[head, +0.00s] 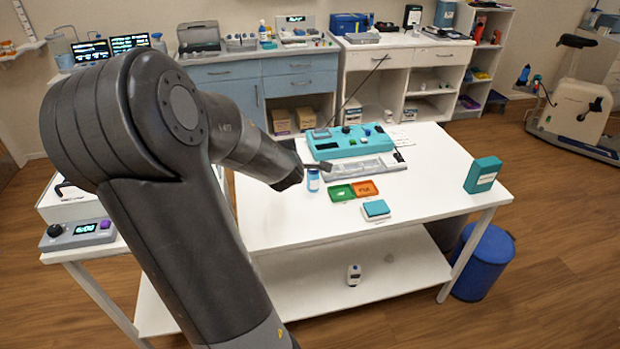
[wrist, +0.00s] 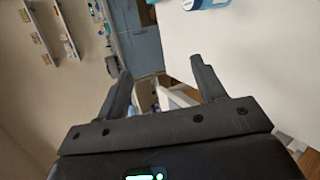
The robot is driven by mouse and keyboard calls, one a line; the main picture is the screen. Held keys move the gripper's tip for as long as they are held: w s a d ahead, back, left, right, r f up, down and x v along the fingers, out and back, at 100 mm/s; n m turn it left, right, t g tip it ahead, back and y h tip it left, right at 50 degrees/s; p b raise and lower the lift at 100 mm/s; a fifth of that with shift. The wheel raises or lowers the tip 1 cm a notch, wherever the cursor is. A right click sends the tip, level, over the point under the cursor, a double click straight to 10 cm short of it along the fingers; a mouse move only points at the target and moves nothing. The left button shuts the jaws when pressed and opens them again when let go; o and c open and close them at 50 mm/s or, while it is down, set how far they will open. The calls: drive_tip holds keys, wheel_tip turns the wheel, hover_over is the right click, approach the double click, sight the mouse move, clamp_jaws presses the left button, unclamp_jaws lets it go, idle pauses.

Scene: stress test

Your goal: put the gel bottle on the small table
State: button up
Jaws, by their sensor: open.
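A small blue bottle with a pale label (head: 313,182), which looks like the gel bottle, stands on the large white table (head: 290,225). Its top is partly hidden by my gripper (head: 318,166) in the head view. A blue and white item at the top edge of the wrist view (wrist: 205,4) may be this bottle, cut off by the frame. My gripper is open and empty in the wrist view (wrist: 160,70), its fingers apart and the bottle outside them. A smaller white table (head: 88,250) stands at the left, partly hidden by my arm.
The smaller table carries a grey device with a display (head: 80,234) and a white box (head: 72,203). Near the bottle are a green tray (head: 341,193), an orange tray (head: 365,188), a teal-and-white block (head: 376,209) and a teal device (head: 350,142). A teal box (head: 482,175) stands at right.

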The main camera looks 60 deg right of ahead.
drive_tip(key=s+d+r+n+t+h, duration=0.1)
drive_tip(key=s+d+r+n+h, duration=0.2)
drive_tip(key=s+d+r+n, duration=0.35)
wheel_tip(320, 180, up, 8)
drive_tip(key=w+a+n+t, duration=0.2)
drive_tip(key=n+t, duration=0.1)
drive_tip(key=n, duration=0.8)
approach(313, 181)
drive_tip(key=shift+w+d+m+h, duration=0.25)
drive_tip(key=shift+w+d+h, duration=0.15)
drive_tip(key=shift+w+d, duration=0.1)
drive_tip(key=shift+w+d+f, duration=0.15)
drive_tip(key=shift+w+f, duration=0.05)
drive_tip(key=shift+f, duration=0.05)
drive_tip(key=x, duration=0.4)
drive_tip(key=shift+x, duration=3.15)
drive_tip(key=shift+s+f, duration=0.1)
drive_tip(key=shift+f, duration=0.05)
